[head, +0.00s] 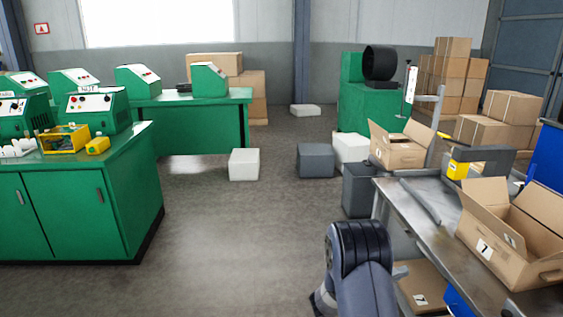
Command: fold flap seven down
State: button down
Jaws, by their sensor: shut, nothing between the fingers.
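An open brown cardboard box (548,268) stands on the metal bench at the right. A white label reading 7 (484,247) is on its left-facing side. Its far flap (486,194) and right flap (543,206) stand up. I cannot tell where the side wall ends and any left flap begins. Part of my arm shows at the bottom centre, left of the bench and apart from the box. My gripper is not in view.
The metal bench (449,234) also carries a second open box (399,153) farther back and a grey tool with a yellow part (458,169). Another labelled box (424,285) sits below. Green cabinets (65,212) stand left.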

aim_at(379, 133)
jog(key=i, duration=1.7)
jog(key=i+l+u, duration=0.15)
jog(key=i, duration=0.35)
jog(key=i+l+u, duration=0.15)
jog(key=i, duration=0.3)
jog(key=i+l+u, duration=0.2)
jog(key=i, duration=0.3)
jog(key=i+l+z, duration=0.35)
jog(key=l, duration=0.15)
jog(key=i+l+z, duration=0.3)
jog(key=k+l, duration=0.05)
jog(key=l, duration=0.1)
